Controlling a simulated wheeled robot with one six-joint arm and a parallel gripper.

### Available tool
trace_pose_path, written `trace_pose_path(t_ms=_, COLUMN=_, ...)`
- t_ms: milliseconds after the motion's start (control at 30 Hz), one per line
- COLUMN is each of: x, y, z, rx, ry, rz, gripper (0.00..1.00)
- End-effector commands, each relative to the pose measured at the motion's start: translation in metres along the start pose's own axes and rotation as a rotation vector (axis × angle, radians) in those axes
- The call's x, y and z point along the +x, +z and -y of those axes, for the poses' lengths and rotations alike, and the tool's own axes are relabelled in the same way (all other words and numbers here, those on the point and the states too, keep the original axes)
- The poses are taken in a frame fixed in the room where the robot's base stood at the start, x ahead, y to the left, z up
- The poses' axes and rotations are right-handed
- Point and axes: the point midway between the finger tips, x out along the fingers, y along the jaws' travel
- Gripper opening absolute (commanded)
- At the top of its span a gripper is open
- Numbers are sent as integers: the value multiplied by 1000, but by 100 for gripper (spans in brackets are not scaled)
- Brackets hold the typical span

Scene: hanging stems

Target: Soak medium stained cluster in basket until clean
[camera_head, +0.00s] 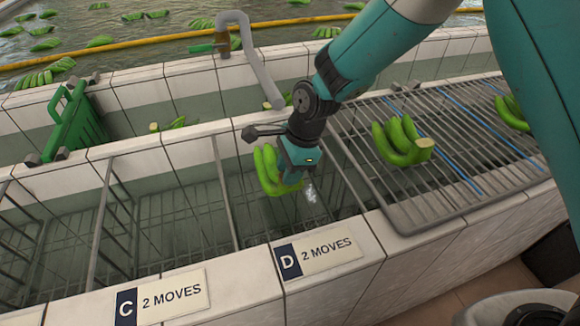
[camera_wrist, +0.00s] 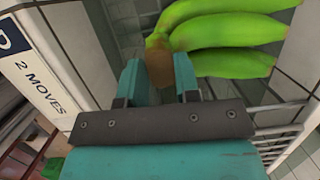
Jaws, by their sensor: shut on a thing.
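My gripper (camera_head: 294,176) is shut on a green banana cluster (camera_head: 268,168) over the tank section marked D. In the wrist view, the jaws (camera_wrist: 159,78) close on the brown crown of the cluster (camera_wrist: 215,35), and its fingers point right. The fingers that show look plain green; no clear stain is visible, and the far side is hidden. The cluster hangs at or just above the water inside the wire basket (camera_head: 341,184); I cannot tell how deep it is. A small white patch, perhaps a splash, shows beside it.
A wire rack (camera_head: 465,205) at right holds a cluster (camera_head: 400,142) and another (camera_head: 512,112). The C sign (camera_head: 160,302) and D sign (camera_head: 318,254) mark the front wall, both reading 2 MOVES.

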Motion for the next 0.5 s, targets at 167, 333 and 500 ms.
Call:
trace_pose_path(t_ms=167, x=23, y=-6, z=0, rx=-1, ry=-4, rz=2, gripper=0)
trace_pose_path(t_ms=333, x=42, y=-11, z=-1, rx=-1, ry=-4, rz=2, gripper=0)
trace_pose_path(t_ms=500, x=60, y=-16, z=-1, rx=-2, ry=-4, rz=2, gripper=0)
